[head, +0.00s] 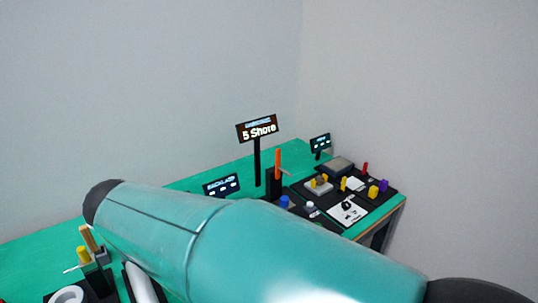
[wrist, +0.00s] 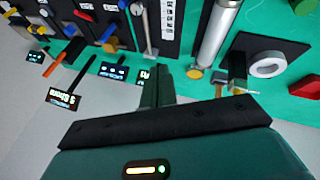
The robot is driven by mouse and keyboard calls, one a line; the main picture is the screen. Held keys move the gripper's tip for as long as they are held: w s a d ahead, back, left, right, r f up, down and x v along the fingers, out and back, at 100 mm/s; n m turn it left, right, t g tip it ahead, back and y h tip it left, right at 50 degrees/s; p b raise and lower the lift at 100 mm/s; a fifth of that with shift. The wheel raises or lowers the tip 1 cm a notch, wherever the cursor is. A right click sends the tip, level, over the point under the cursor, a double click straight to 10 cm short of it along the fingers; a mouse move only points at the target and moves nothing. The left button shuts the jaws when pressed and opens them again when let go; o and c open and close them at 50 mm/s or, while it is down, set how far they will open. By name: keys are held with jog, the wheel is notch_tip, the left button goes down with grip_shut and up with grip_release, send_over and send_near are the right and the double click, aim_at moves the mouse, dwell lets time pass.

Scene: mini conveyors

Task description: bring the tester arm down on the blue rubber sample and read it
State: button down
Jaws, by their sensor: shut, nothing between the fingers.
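The tester's black post (head: 272,184) stands near the back of the green table with an orange lever (head: 278,163) upright on it. The lever also shows in the wrist view (wrist: 54,62). A small blue piece (head: 284,202), seemingly the rubber sample, sits in front of the post; a blue piece (wrist: 69,29) shows close to the tester in the wrist view. A display (head: 257,130) reads "5 Shore". My gripper (wrist: 158,74) is shut and empty, apart from the tester and to its right in the wrist view. My arm hides the gripper in the head view.
A black board (head: 380,190) with colored blocks lies at the table's right end. A smaller display (head: 221,185) stands left of the tester. A metal cylinder (wrist: 217,35) and a white ring (wrist: 268,66) lie right of my gripper in the wrist view. Walls rise behind.

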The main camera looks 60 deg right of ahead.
jog(key=w+d+f+g+h, duration=0.1)
jog(key=d+h, duration=0.3)
jog(key=d, duration=1)
jog(key=w+d+f+g+h, duration=0.2)
jog(key=d+h, duration=0.2)
jog(key=d, duration=1)
jog(key=w+d+f+n+g+h, duration=0.1)
jog(key=d+h, duration=0.3)
jog(key=d, duration=1.1)
jog(key=shift+w+f+g+h, duration=0.4)
jog(key=shift+w+f+g, duration=0.1)
jog(key=shift+f+g, duration=0.25)
jog(key=shift+s+d, duration=0.85)
jog(key=shift+d, duration=0.45)
jog(key=shift+s+d, duration=0.8)
jog(key=shift+d, duration=0.55)
jog(key=shift+s+d, duration=0.85)
jog(key=shift+d, duration=0.45)
